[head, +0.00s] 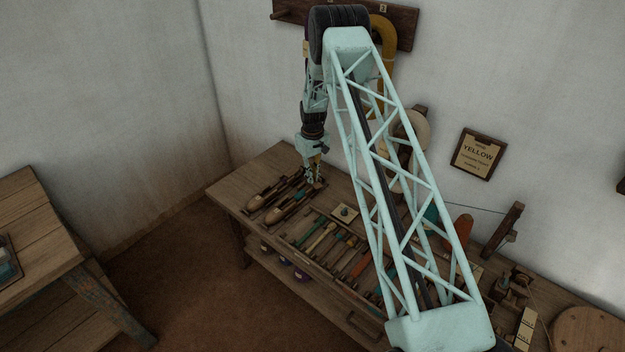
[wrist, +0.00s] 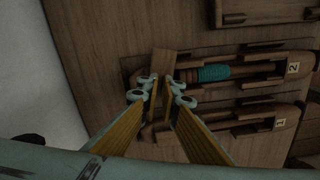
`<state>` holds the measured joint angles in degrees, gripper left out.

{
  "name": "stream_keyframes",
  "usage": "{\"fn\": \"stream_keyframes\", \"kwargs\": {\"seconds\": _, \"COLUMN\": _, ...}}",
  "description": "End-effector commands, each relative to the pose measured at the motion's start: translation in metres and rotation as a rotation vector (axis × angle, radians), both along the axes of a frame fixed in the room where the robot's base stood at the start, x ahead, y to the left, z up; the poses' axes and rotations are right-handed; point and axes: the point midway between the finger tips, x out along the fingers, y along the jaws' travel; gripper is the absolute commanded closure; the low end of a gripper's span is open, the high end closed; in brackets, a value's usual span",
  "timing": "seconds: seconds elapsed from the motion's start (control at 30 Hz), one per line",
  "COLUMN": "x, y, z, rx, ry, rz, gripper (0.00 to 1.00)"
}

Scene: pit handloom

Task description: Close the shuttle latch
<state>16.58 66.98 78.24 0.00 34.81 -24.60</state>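Two wooden shuttles lie side by side on the bench in the wrist view. Shuttle 2 (wrist: 248,70) holds a teal wound bobbin (wrist: 214,73). Shuttle 1 (wrist: 250,116) lies below it in the picture, and no teal bobbin shows in it. A small brown wooden piece (wrist: 163,62), perhaps the latch, stands up or tilts at the left end of shuttle 2. My gripper (wrist: 161,82) has yellow-faced fingers with a narrow gap between their tips, right at this piece; contact is unclear. In the head view my gripper (head: 315,180) is low over the shuttle end of the bench.
The workbench (head: 228,193) carries a row of coloured tools right of the shuttles and a small square plate (head: 344,213). A yellow sign (head: 478,153) hangs on the wall behind. My arm hides part of the bench. Another table (head: 35,225) stands at left.

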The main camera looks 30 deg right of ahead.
Motion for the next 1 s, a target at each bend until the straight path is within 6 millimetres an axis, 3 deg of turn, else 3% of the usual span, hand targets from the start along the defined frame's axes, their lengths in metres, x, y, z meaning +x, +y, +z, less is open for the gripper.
{"fn": "stream_keyframes", "kwargs": {"seconds": 0.13, "x": 0.0002, "y": -0.0001, "z": 0.0002, "rx": 0.0, "ry": 0.0, "rz": 0.0, "gripper": 0.9}}
{"fn": "stream_keyframes", "kwargs": {"seconds": 0.63, "x": 0.0002, "y": -0.0002, "z": 0.0005, "rx": 0.0, "ry": 0.0, "rz": 0.021, "gripper": 0.9}}
{"fn": "stream_keyframes", "kwargs": {"seconds": 1.0, "x": 0.0003, "y": -0.0002, "z": 0.0015, "rx": 0.0, "ry": -0.001, "rz": 0.15, "gripper": 0.9}}
